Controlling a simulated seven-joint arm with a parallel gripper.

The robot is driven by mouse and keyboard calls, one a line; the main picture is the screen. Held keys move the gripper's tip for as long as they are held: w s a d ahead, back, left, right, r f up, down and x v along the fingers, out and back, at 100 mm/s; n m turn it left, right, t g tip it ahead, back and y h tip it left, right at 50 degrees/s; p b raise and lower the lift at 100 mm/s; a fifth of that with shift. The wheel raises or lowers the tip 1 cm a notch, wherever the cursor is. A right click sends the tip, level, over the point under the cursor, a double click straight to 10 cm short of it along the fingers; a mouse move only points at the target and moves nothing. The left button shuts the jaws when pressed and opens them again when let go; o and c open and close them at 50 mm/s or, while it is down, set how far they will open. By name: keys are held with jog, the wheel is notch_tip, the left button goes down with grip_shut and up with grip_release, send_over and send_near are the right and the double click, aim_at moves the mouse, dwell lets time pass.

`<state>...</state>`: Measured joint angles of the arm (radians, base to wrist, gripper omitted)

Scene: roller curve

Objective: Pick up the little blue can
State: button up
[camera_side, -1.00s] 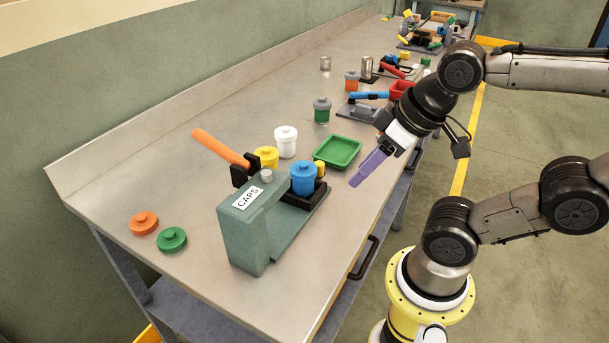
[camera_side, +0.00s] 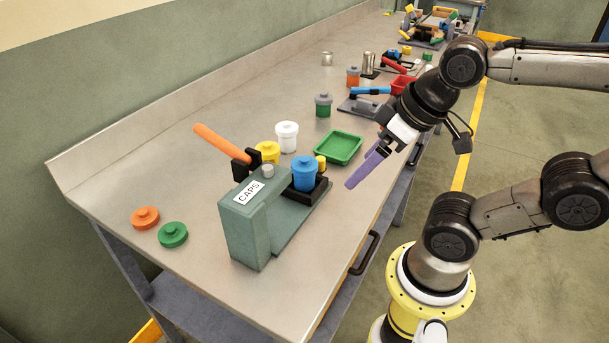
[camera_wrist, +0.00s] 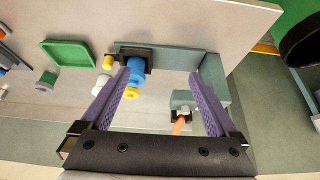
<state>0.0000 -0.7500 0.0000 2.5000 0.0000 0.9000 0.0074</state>
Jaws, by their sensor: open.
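The little blue can (camera_side: 304,175) stands in a black holder (camera_side: 318,190) on the base of the green-grey capping press (camera_side: 246,223). In the wrist view the blue can (camera_wrist: 136,68) shows just beyond the tip of the left purple finger, which overlaps its edge. My gripper (camera_side: 366,168) is open and empty, right of the can and apart from it in the side view. In the wrist view the two purple fingers (camera_wrist: 160,72) are spread wide.
The press has an orange lever (camera_side: 220,145). A yellow can (camera_side: 267,151) and a white can (camera_side: 286,137) stand behind the blue one. A green tray (camera_side: 338,148) lies beyond it. Orange (camera_side: 145,217) and green (camera_side: 173,234) caps lie at the front left.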

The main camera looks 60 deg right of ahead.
notch_tip(320, 180, up, 5)
jog(key=w+m+g, duration=0.1)
jog(key=w+m, duration=0.1)
jog(key=m, duration=0.7)
jog(key=m+g, duration=0.5)
jog(key=m, duration=0.4)
send_over(305, 158)
notch_tip(305, 158, down, 9)
jog(key=shift+s+r, duration=0.1)
jog(key=shift+r, duration=0.1)
jog(key=shift+f, duration=2.95)
